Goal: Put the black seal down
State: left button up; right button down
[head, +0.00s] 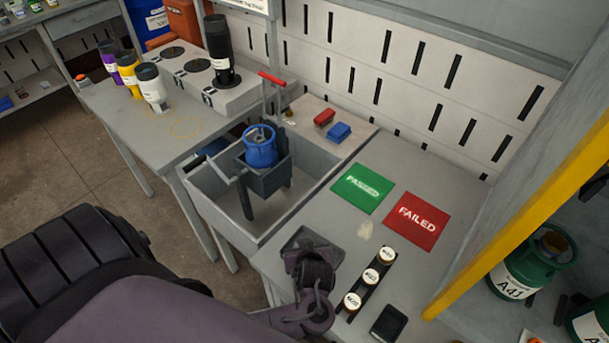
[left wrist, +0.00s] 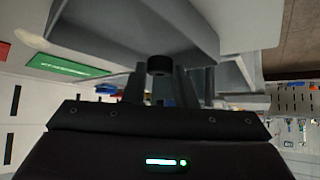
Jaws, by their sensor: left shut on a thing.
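In the left wrist view a small black seal (left wrist: 159,65) sits between the fingertips of my left gripper (left wrist: 160,78), which is shut on it. In the head view my left gripper (head: 309,264) is over the near part of the bench, at a small dark grey square tray (head: 328,250). The seal cannot be made out there, and I cannot tell whether it touches the tray. My right gripper is not in view.
A black rack (head: 371,283) with three labelled jars stands right of my gripper. Green PASSED (head: 363,188) and red FAILED (head: 417,220) cards lie behind. A sink (head: 230,205) with a blue cylinder (head: 261,152) in a dark holder is at left. A black flat item (head: 388,323) lies in front.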

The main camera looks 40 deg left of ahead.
pick_arm(q)
notch_tip(320, 180, down, 3)
jog(key=shift+a+r, duration=0.1)
jog(key=shift+r, duration=0.1)
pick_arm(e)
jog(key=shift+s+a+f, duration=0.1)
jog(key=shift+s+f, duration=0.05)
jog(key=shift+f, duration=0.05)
pick_arm(q)
jog(key=shift+f, duration=0.2)
jog(key=o, duration=0.7)
jog(key=shift+c, duration=0.2)
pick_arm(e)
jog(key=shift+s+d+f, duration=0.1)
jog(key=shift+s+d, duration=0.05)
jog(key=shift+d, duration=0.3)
